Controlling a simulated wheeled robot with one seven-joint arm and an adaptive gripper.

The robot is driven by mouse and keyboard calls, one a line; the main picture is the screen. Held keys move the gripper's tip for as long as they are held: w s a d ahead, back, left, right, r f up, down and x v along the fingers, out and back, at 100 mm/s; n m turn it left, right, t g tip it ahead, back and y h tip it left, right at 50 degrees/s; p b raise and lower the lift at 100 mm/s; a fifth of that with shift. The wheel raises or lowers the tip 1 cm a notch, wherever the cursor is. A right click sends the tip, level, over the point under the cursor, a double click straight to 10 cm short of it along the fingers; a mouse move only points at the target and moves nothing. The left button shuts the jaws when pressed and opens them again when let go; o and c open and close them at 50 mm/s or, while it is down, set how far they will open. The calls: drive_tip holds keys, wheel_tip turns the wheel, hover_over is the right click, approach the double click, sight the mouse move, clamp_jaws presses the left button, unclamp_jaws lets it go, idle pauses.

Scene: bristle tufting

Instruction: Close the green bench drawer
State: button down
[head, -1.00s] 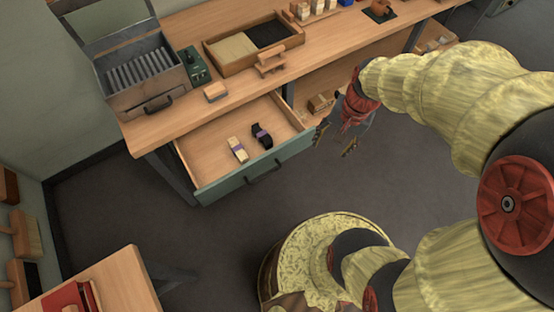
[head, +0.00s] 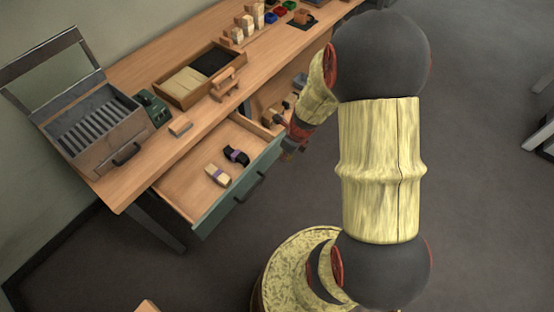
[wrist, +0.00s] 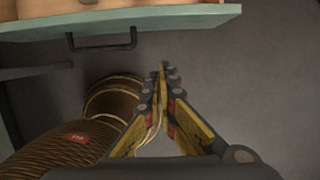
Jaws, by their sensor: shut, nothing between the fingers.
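The green bench drawer (head: 237,190) stands open, pulled out from under the wooden workbench, in the head view. Inside it lie a pale block with a purple band (head: 217,175) and a dark one with a purple band (head: 236,155). Its dark bar handle (head: 249,188) is on the green front. In the wrist view the green front (wrist: 190,20) and the handle (wrist: 101,40) cross the top. My gripper (wrist: 164,70) is shut and empty, below and right of the handle in that view, apart from it.
On the workbench (head: 130,185) stand an open metal case (head: 95,125), a green box (head: 152,107), a wooden tray (head: 186,97) and small blocks. A shelf with wooden pieces is right of the drawer. Grey floor before the drawer is clear beyond my base.

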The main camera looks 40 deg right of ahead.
drive_tip(key=b, duration=0.5)
approach(269, 159)
drive_tip(key=s+f, duration=0.5)
drive_tip(key=f, duration=0.1)
drive_tip(key=w, duration=0.1)
drive_tip(key=w+a, duration=0.1)
drive_tip(key=w+r, duration=0.1)
drive_tip(key=shift+w+a+b, duration=0.15)
drive_tip(key=shift+a+b, duration=0.25)
drive_tip(key=shift+w+a+r+p, duration=0.15)
drive_tip(key=shift+w+a+p, duration=0.05)
drive_tip(key=shift+w+p, duration=0.4)
drive_tip(key=w+a+p, duration=0.2)
drive_tip(key=w+p, duration=0.3)
drive_tip(key=w, duration=0.2)
drive_tip(key=w+a+p, duration=0.2)
drive_tip(key=w+p, duration=0.4)
drive_tip(key=w, duration=0.1)
drive_tip(key=w+a+p, duration=0.3)
drive_tip(key=w+p, duration=0.3)
drive_tip(key=w, duration=0.1)
drive_tip(key=shift+w, duration=0.2)
drive_tip(key=shift+w+a+p, duration=0.15)
drive_tip(key=shift+w+p, duration=0.2)
drive_tip(key=shift+w, duration=0.15)
drive_tip(key=shift+w+a+p, duration=0.15)
drive_tip(key=shift+w+p, duration=0.2)
drive_tip(key=shift+w, duration=0.25)
